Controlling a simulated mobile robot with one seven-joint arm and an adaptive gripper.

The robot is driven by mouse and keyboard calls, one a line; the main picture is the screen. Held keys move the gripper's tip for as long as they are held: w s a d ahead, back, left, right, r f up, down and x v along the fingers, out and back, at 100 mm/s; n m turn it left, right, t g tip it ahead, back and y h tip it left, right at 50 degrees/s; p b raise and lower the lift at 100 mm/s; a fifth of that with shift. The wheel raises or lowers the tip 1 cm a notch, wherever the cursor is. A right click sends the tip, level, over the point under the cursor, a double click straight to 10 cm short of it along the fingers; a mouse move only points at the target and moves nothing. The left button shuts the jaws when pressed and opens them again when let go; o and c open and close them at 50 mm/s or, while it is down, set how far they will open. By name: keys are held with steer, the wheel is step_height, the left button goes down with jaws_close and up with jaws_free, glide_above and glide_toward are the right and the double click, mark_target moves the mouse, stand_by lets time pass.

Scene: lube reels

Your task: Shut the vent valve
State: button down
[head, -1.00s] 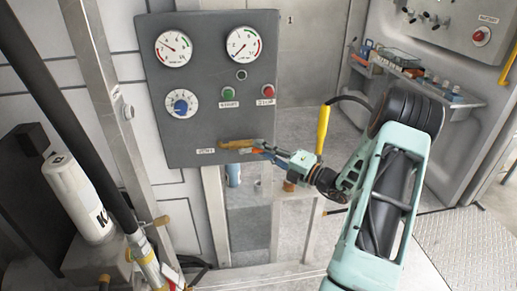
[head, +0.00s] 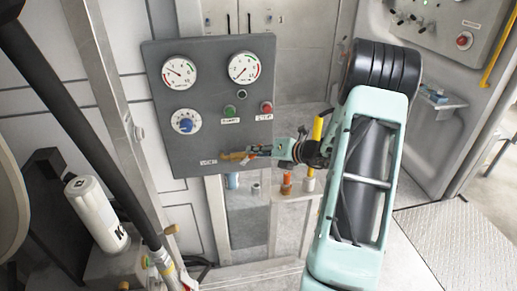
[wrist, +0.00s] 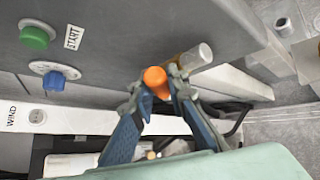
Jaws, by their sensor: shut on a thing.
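The vent valve (head: 232,156) is a small brass-yellow fitting at the lower edge of the grey gauge panel, right of a small label too blurred to read surely. In the wrist view an orange rounded handle end (wrist: 155,77) sits between my fingertips, beside a brass-yellow stem (wrist: 188,62) with a pale end. My gripper (head: 254,151) comes to the valve from the right and is shut on the orange handle; its blue fingers (wrist: 156,92) touch both sides. The fingers hide part of the handle, and its exact angle is hard to tell.
The grey panel (head: 212,130) carries two gauges, a blue dial knob (head: 185,124), a green button (head: 230,111) and a red button (head: 266,107) close above my gripper. A yellow upright handle (head: 318,128) stands beside my wrist. Small containers (head: 287,184) stand below.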

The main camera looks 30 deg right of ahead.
steer(key=shift+w+a+r+n+g+h+b, duration=0.2)
steer(key=shift+a+r+n+g+h, duration=0.2)
steer(key=shift+h, duration=0.2)
steer(key=shift+w+a+r+n+g+h+b, duration=0.1)
steer(key=shift+a+r+n+g+h+b, duration=0.15)
steer(key=shift+a+n+h, duration=0.3)
steer(key=shift+w+a+r+n+g+h+b, duration=0.15)
steer(key=shift+a+n+g+h+b, duration=0.35)
steer(key=shift+h, duration=0.45)
steer(key=shift+w+a+r+n+g+h+b, duration=0.2)
steer(key=shift+a+n+h+b, duration=0.25)
steer(key=shift+a+h+b, duration=0.35)
steer(key=shift+d+f, duration=0.1)
steer(key=shift+f, duration=0.05)
steer(key=c, duration=1.9)
jaws_free()
steer(key=shift+s, duration=0.1)
steer(key=shift+v, duration=6)
